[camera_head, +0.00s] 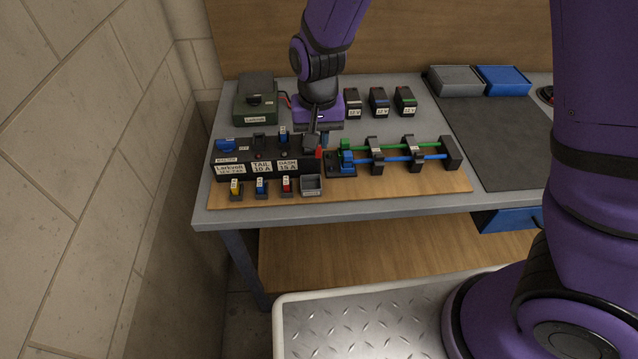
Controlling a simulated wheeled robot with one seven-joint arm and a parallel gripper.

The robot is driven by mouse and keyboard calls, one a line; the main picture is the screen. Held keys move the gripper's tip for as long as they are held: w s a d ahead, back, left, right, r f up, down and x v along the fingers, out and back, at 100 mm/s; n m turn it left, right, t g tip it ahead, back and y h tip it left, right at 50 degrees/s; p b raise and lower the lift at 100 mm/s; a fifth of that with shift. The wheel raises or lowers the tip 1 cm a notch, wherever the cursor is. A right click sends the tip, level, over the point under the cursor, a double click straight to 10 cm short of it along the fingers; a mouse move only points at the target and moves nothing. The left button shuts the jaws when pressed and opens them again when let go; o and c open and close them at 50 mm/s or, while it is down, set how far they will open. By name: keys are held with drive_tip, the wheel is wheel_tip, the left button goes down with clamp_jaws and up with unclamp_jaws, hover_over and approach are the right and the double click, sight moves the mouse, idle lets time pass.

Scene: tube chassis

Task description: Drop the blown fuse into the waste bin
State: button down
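My gripper (317,138) points down over the right end of the black fuse box (245,174), which carries labels reading "TAIL 10 A" and "DASH 15 A". Its fingers are small and dark here, so I cannot tell whether they are open or hold anything. A small red part (319,153) shows just below it; I cannot tell what it is. A blue fuse (283,131) stands on top of the box. No fuse can be told as blown from this view. A small open grey bin (312,185) with an unreadable label stands in front of the box, below my gripper.
Yellow (235,186), blue (261,186) and red (287,184) fuses stand in holders left of the small bin. Green and blue tubes (400,160) in black clamps lie to the right. Black 12 V blocks (378,101) stand behind. The dark mat (500,135) is clear.

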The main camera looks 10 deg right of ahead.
sight(318, 153)
drive_tip(key=shift+f, duration=2.2)
drive_tip(key=c, duration=1.1)
unclamp_jaws()
drive_tip(key=shift+r, duration=0.1)
wheel_tip(318, 153, up, 10)
drive_tip(key=shift+f, duration=0.15)
drive_tip(key=shift+r, duration=0.45)
